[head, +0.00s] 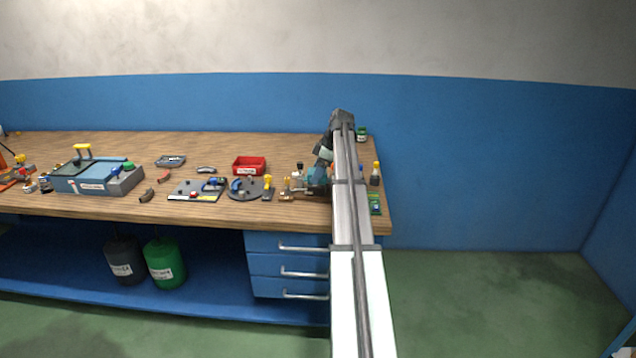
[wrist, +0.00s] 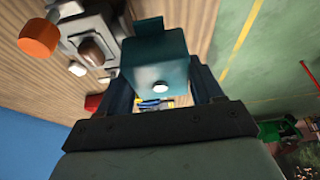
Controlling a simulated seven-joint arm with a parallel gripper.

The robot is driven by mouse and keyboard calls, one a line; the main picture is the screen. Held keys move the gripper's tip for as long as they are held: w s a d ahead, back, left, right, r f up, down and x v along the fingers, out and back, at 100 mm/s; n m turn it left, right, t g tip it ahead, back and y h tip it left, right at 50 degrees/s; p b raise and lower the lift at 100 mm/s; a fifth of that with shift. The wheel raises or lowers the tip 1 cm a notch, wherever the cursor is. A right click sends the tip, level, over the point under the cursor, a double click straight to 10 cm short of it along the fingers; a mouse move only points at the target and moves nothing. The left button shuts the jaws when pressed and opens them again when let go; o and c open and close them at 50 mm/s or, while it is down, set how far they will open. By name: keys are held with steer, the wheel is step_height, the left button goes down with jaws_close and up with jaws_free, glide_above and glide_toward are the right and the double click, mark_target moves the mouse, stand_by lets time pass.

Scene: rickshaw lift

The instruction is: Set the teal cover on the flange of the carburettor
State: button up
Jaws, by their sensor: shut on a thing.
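The teal cover (wrist: 155,62) is a box-like piece with a small tab and a white round spot, held between the two fingers of my gripper (wrist: 160,85). In the head view the teal cover (head: 317,177) shows near the bench's right end, partly behind my arm, below my gripper (head: 322,168). The carburettor (wrist: 88,35) is a grey body beside the cover, at upper left in the wrist view, with an orange knob and pale knobs. In the head view the carburettor (head: 293,188) is small and cluttered. I cannot make out its flange, or whether the cover touches it.
The wooden bench (head: 130,212) carries a red bin (head: 249,165), a round grey plate (head: 243,190), a flat board with parts (head: 195,191) and a blue-grey box (head: 95,180). Bottles stand right of my arm. The bench's right edge is close by.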

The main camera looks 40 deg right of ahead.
steer(key=w+d+r, duration=0.1)
steer(key=w, duration=0.1)
steer(key=w+d+r, duration=0.1)
steer(key=w+d, duration=0.1)
steer(key=w+d+r, duration=0.1)
steer(key=w+d, duration=0.1)
steer(key=shift+w+d+r, duration=0.1)
steer(key=shift+w+d, duration=0.05)
steer(key=shift+w, duration=0.15)
steer(key=shift+w+d, duration=0.25)
steer(key=shift+d, duration=0.05)
steer(key=shift+f, duration=3.2)
steer(key=shift+f, duration=0.35)
steer(key=o, duration=1.2)
steer(key=shift+c, duration=0.2)
steer(key=shift+o, duration=0.4)
steer(key=shift+r, duration=0.1)
steer(key=shift+r, duration=3.4)
